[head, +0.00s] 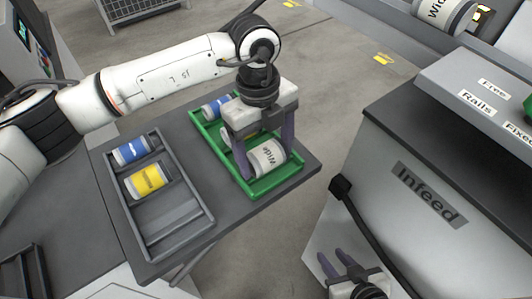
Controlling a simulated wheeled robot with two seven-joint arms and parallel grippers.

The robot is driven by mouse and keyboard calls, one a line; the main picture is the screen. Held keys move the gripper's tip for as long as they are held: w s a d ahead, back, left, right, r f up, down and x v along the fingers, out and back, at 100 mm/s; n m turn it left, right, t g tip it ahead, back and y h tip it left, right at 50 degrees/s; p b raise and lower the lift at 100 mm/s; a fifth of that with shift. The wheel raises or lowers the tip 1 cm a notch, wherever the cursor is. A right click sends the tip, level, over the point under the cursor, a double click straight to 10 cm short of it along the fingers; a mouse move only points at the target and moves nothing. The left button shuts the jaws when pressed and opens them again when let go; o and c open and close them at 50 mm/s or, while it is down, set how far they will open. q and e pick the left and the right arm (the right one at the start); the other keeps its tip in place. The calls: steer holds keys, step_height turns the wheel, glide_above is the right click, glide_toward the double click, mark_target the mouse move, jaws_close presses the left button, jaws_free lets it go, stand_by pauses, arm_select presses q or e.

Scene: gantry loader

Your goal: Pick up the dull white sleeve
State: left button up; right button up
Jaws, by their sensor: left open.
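A dull white sleeve (268,159) with dark lettering lies on its side in the green tray (272,188). My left gripper (265,163) is over the tray, pointing down and open, with one finger on each side of the white sleeve. Whether the fingers touch it I cannot tell. A blue-banded sleeve (215,107) lies at the tray's far end. My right gripper (335,262) is at the bottom of the view, open and empty, away from the trays.
A grey tray (180,243) beside the green one holds a blue sleeve (131,150) and a yellow sleeve (147,181). The infeed cabinet (400,215) stands to the right, across a floor gap. A "Wide" cylinder (440,12) sits on the machine at top right.

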arm_select(q)
steer(key=c, duration=1.1)
